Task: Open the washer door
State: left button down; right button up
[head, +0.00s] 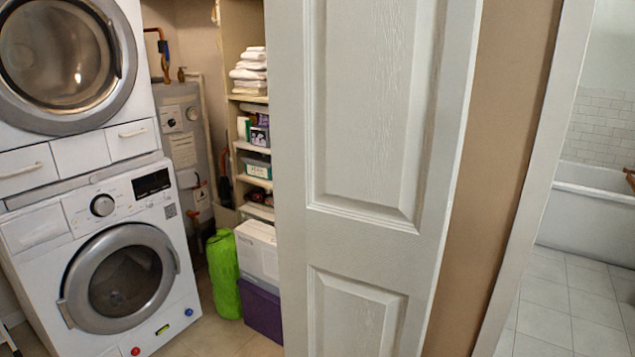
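The washer (185,290) is the white lower machine of a stack at the left. Its round door (147,243) has a grey ring and dark glass, and looks shut flush with the front. A grey handle piece (66,313) shows on the door's lower left rim. A dial (102,205) and a dark display (151,183) sit above the door. A second white front-loading machine (135,88) with a round, seemingly shut door stands on top. I cannot make out either of my grippers in the head view.
A white panelled door (365,110) stands open at centre. Behind it are shelves with folded towels (249,72), a green bag (223,273), white and purple boxes (262,312) and a water heater (182,140). A small tiled floor area (215,335) is clear before the washer.

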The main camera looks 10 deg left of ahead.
aim_at(77, 308)
jog(key=i+j+u, duration=0.1)
jog(key=i+u, duration=0.7)
jog(key=i, duration=0.15)
jog(key=i+j, duration=0.25)
jog(key=i, duration=0.2)
jog(key=i+j, duration=0.25)
jog(key=i, duration=0.25)
jog(key=i+j+z, duration=0.2)
jog(key=i+j, duration=0.2)
jog(key=j, duration=0.25)
jog(key=i+j+z, duration=0.1)
jog(key=j, duration=0.25)
jog(key=i, duration=0.1)
